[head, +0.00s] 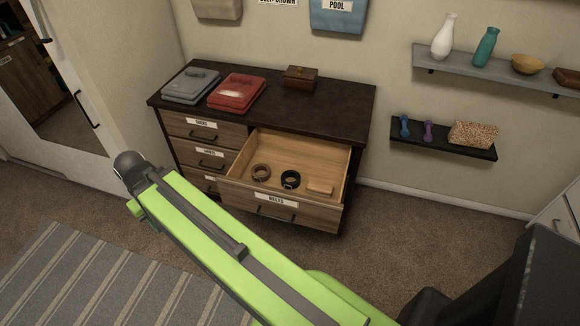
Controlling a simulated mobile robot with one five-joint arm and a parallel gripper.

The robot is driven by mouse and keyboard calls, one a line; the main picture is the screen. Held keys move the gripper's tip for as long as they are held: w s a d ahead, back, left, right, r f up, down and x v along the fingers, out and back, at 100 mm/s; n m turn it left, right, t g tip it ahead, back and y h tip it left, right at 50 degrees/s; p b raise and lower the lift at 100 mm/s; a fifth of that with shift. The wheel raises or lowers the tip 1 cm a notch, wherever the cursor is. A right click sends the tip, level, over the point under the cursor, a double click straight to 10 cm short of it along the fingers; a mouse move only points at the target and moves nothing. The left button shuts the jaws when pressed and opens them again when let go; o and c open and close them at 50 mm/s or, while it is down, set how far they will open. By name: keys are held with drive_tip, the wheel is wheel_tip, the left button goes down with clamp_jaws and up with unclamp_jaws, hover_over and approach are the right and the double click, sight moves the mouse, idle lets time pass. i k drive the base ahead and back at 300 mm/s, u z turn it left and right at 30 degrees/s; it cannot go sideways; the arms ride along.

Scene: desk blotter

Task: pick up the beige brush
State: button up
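A small beige block-like thing (320,187), which looks like the beige brush, lies in the open drawer (331,216) labelled "BELTS". It is at the drawer's right side, near the front, and its bristles cannot be made out. My green arm crosses the lower part of the head view, in front of and to the left of the drawer. No gripper fingers can be made out on it.
A brown coiled belt (261,172) and a black coiled belt (290,179) lie left of the beige thing. The dark dresser top (330,103) holds a grey case (190,86), a red case (237,92) and a brown box (300,78).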

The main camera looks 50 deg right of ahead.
sight(314, 187)
drive_tip(key=z, duration=1.8)
drive_tip(key=k, duration=1.15)
drive_tip(key=u, duration=0.5)
drive_tip(key=i, duration=1.5)
drive_tip(key=u, duration=0.85)
